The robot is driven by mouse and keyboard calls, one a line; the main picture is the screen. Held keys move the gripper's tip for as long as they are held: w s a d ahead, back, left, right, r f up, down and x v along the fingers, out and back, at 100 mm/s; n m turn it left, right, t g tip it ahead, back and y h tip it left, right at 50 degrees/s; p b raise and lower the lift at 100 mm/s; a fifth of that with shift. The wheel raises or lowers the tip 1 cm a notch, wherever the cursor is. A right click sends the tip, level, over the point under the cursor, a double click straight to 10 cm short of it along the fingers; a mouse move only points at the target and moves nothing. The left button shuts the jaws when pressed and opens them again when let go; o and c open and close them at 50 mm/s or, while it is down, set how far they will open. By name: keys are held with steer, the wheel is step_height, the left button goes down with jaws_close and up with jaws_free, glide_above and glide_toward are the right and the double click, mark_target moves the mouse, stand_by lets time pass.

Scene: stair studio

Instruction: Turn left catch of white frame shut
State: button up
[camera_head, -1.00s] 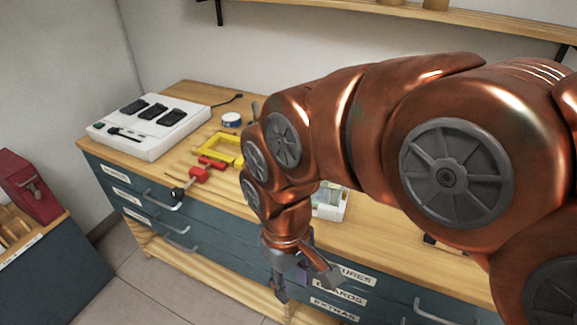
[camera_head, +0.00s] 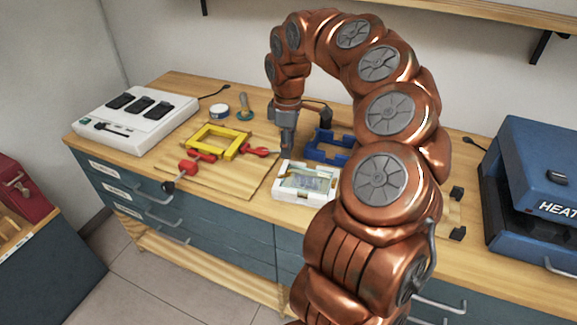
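The white frame (camera_head: 289,193) lies on the wooden workbench, right of the yellow frame, with a pale green board (camera_head: 308,178) inside it. My arm covers part of its right side. Its catches are too small to make out. My gripper (camera_head: 287,149) points down just behind and above the white frame's back left corner, near the blue frame. Its fingers look close together, but I cannot tell whether they are shut. I cannot tell whether it touches anything.
A yellow frame (camera_head: 199,139) with red catches and a red clamp (camera_head: 187,168) lie to the left. A blue frame (camera_head: 315,152) stands behind the white one. A white box with black pads (camera_head: 90,124) is far left; a blue heat press (camera_head: 531,165) is right.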

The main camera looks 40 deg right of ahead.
mark_target(289, 171)
steer(key=shift+d+f, duration=0.3)
steer(key=shift+f, duration=0.3)
steer(key=shift+a+f+p, duration=0.1)
steer(key=shift+f+p, duration=0.75)
steer(key=shift+f, duration=2.6)
steer(key=shift+c, duration=0.2)
jaws_close()
